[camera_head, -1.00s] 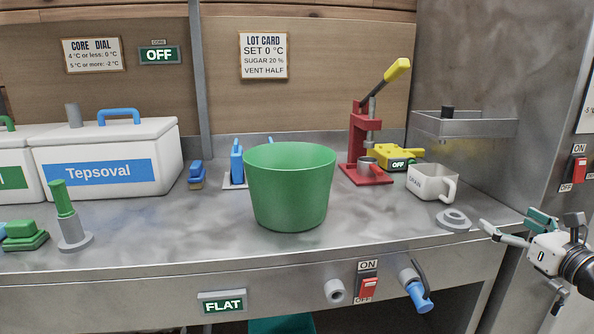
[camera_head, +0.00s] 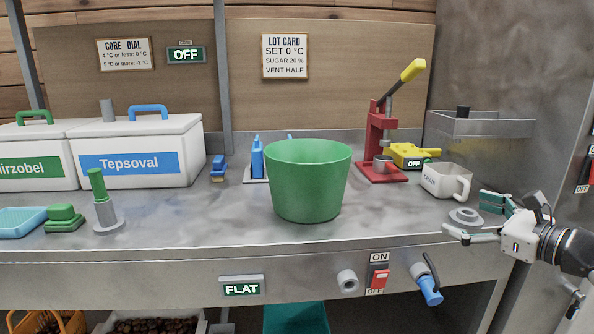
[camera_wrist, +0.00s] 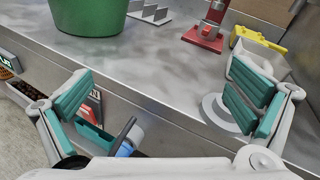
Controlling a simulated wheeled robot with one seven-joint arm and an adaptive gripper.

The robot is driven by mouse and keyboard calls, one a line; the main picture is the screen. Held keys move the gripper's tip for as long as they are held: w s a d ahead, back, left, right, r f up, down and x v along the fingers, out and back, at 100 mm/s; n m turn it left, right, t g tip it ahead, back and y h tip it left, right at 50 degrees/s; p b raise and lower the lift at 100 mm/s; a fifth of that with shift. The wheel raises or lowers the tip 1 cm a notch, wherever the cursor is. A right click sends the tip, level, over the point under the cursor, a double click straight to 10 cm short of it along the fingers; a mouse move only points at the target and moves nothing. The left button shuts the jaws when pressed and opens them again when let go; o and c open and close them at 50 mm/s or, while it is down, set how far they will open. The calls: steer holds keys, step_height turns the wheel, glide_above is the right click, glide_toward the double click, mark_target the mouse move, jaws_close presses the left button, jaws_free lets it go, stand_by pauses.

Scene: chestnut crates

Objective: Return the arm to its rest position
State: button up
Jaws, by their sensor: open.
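My gripper (camera_head: 464,214) is at the right of the head view, at the counter's right front edge. Its two teal-padded fingers are spread apart with nothing between them. In the wrist view my gripper (camera_wrist: 165,100) also shows open and empty, with the counter's front edge behind it. A grey ring-shaped disc (camera_head: 465,217) lies on the counter close beside the fingers; I cannot tell whether they touch it.
A green bucket (camera_head: 307,183) stands mid-counter. A red press (camera_head: 379,140), a yellow device (camera_head: 408,153) and a white cup (camera_head: 446,182) stand right of it. A blue-handled valve (camera_head: 428,287) and red switch (camera_head: 379,279) project from the counter front. White boxes (camera_head: 140,140) stand left.

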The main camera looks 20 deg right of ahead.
steer(key=s+a+n+g+y, duration=0.1)
steer(key=a+n+g+y, duration=0.95)
steer(key=a, duration=1.55)
steer(key=s+a+f+n+g+h, duration=0.1)
steer(key=s+a+n+g+h, duration=0.3)
steer(key=s+n, duration=0.45)
steer(key=s+a+f+n+g+h, duration=0.1)
steer(key=s+a+n+g+h, duration=0.1)
steer(key=s+a+n+h, duration=0.45)
steer(key=s+d+n+h, duration=0.3)
steer(key=s+d+n, duration=0.3)
steer(key=s, duration=0.1)
step_height(320, 180, up, 24)
steer(key=t+p, duration=0.4)
steer(key=p, duration=1.9)
steer(key=shift+a, duration=0.2)
